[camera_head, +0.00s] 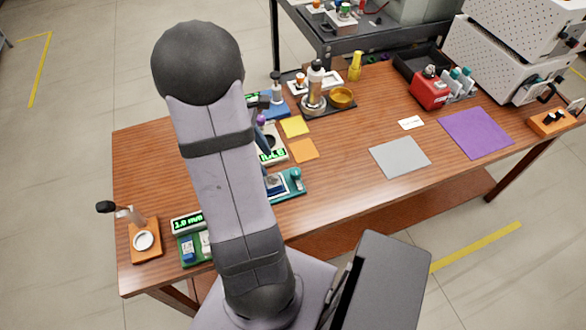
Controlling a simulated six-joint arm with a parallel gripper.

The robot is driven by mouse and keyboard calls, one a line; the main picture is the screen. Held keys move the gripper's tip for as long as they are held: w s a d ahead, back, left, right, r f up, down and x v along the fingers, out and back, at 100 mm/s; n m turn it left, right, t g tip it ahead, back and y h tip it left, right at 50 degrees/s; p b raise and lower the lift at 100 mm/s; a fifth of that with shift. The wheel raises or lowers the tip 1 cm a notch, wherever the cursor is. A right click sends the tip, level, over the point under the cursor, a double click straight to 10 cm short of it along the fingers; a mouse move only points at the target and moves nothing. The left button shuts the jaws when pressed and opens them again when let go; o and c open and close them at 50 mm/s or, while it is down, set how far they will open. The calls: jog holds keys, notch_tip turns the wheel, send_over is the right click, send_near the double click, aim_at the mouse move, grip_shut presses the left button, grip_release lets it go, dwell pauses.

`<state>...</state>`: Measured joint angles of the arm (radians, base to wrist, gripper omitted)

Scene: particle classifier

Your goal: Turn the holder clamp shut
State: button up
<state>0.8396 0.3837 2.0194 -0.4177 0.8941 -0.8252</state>
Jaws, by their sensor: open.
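I cannot tell for sure which fixture is the holder clamp. At the table's left front corner, a small orange-brown stand (146,254) carries a white ring (144,240) and a lever ending in a black knob (105,207) that sticks out to the left. At the far right edge, an orange block (553,124) carries small black parts. Behind my arm, a blue base (273,108) with a dark upright part is partly covered. My gripper is not visible; my large grey arm link crosses the left half of the table and hides what is behind it.
Instruments with green displays (188,223) lie close around my arm. A grey mat (400,157) and purple mat (476,133) lie flat at right, with bare wood nearby.

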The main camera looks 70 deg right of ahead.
jog(key=g, duration=0.1)
send_near(295, 171)
jog(key=shift+x, duration=4.25)
jog(key=c, duration=1)
